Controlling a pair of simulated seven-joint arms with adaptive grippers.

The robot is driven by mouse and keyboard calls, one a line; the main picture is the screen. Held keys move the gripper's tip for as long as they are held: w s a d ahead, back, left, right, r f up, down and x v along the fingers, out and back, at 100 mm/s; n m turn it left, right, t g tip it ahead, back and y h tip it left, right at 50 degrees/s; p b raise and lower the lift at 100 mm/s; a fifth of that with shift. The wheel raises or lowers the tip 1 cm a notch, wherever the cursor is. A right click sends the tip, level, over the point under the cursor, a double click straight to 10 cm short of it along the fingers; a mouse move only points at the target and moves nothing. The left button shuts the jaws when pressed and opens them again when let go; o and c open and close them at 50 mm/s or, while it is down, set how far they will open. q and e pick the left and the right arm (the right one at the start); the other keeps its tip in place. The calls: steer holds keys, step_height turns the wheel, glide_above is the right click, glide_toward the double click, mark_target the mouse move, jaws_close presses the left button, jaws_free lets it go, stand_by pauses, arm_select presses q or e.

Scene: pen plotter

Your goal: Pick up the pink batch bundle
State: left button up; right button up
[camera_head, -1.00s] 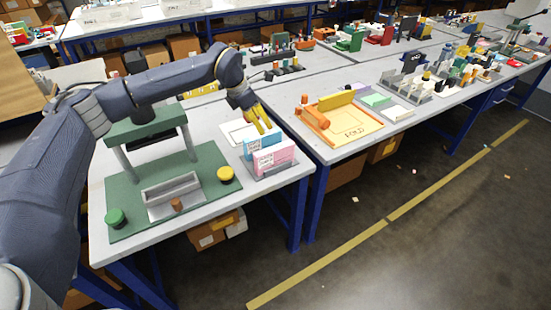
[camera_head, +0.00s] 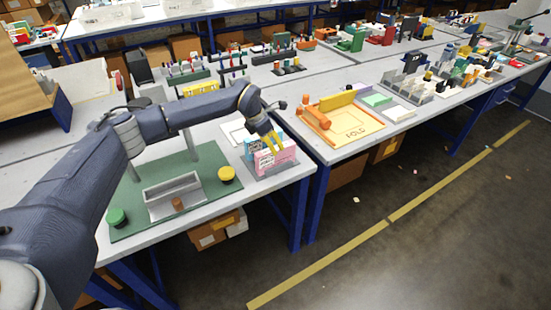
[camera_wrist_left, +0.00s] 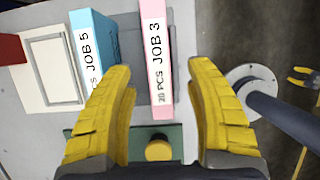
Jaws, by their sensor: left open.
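The pink batch bundle (camera_head: 281,159) stands upright at the right end of the near table. It also shows in the left wrist view (camera_wrist_left: 157,60), marked "JOB 3" and "20 PCS". A blue bundle (camera_head: 250,148) marked "JOB 5" (camera_wrist_left: 92,50) stands beside it. My left gripper (camera_head: 273,147) has yellow fingers and is above the pink bundle. In the left wrist view its fingers (camera_wrist_left: 160,95) are open, one on each side of the pink bundle's near end, with gaps. The left finger lies close to the blue bundle. My right gripper is not in view.
A green press base (camera_head: 210,175) with a yellow button (camera_head: 227,175) and a green button (camera_head: 117,217) lies left of the bundles. An orange fold board (camera_head: 350,130) is on the neighbouring table. The floor at right is mostly clear.

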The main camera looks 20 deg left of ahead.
mark_target(276, 158)
arm_select(q)
steer(key=shift+x, duration=2.6)
steer(key=shift+a, duration=0.15)
jaws_close()
